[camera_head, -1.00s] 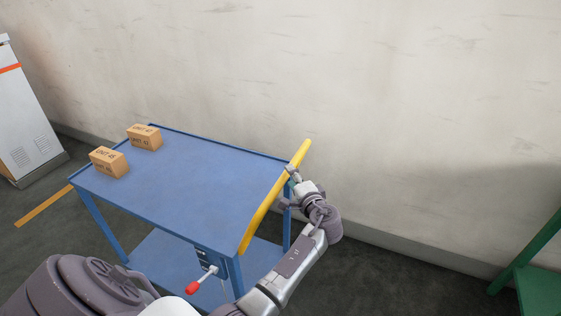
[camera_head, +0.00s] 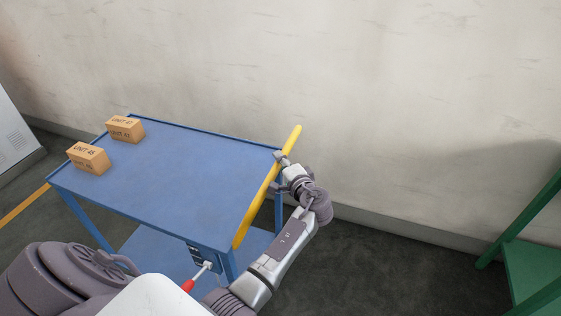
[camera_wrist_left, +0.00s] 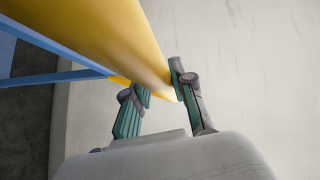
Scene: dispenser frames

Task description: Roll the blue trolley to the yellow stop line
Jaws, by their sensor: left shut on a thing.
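The blue trolley (camera_head: 165,195) stands along the wall, its yellow push handle (camera_head: 262,200) at its right end. My left gripper (camera_head: 283,160) is shut on the handle near its far end. The left wrist view shows its two fingers (camera_wrist_left: 160,95) at the yellow bar (camera_wrist_left: 110,40), on either side of it. A lever with a red grip (camera_head: 188,286) sits low at the trolley's near right corner, partly hidden by my body. The yellow-orange stop line (camera_head: 22,205) lies on the floor left of the trolley, partly cut off. My right gripper is not in view.
Two cardboard boxes (camera_head: 88,158) (camera_head: 125,129) stand on the left end of the trolley top. A white cabinet (camera_head: 14,135) stands at the far left. A green frame (camera_head: 530,268) stands at the right. The wall (camera_head: 400,90) runs close behind the trolley.

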